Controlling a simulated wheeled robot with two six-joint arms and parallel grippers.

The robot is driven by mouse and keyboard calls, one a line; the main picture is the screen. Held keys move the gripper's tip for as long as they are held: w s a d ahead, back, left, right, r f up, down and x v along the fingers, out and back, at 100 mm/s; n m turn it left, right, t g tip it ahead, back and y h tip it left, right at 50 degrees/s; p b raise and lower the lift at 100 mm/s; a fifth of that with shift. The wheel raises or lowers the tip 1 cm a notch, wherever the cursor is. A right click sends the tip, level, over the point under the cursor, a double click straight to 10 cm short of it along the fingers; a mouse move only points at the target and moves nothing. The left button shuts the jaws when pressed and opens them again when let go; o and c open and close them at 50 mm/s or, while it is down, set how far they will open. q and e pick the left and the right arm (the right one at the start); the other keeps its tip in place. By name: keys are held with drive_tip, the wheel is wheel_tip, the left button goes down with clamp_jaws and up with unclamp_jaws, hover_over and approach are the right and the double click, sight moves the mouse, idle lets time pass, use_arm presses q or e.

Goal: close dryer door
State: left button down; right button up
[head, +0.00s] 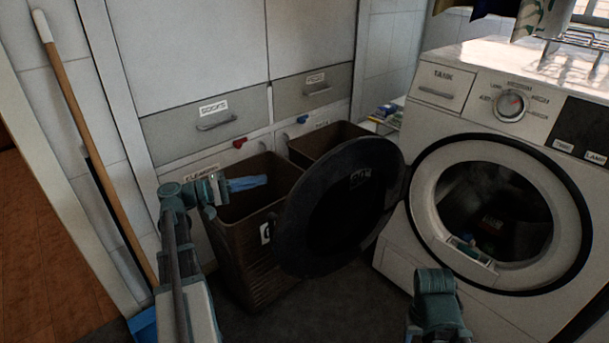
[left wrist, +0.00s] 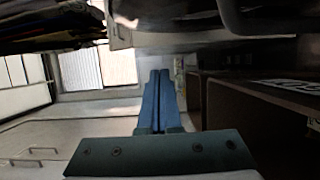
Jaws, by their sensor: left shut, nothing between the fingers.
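The dryer (head: 430,140) is a white front-loading machine at the right of the head view, with a round dark opening. Its round black door (head: 345,205) stands wide open, swung out to the left of the opening. My left gripper (head: 264,181) has blue fingers, shut and empty. In the head view it shows to the left of the door, over a brown basket, apart from the door. Its closed fingers also show in the left wrist view (left wrist: 159,85). A teal part of my right arm shows at the bottom of the head view, but its fingers do not show.
Two brown baskets, one nearer (head: 250,255) and one farther (head: 325,142), stand behind and left of the door. Grey drawers (head: 205,120) line the back. A wooden-handled broom (head: 90,140) leans at the left. Dark floor shows in front of the dryer.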

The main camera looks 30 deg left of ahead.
use_arm(q)
drive_tip(key=w+d, duration=0.5)
drive_tip(key=d, duration=0.5)
drive_tip(key=shift+d, duration=0.25)
idle(0.3)
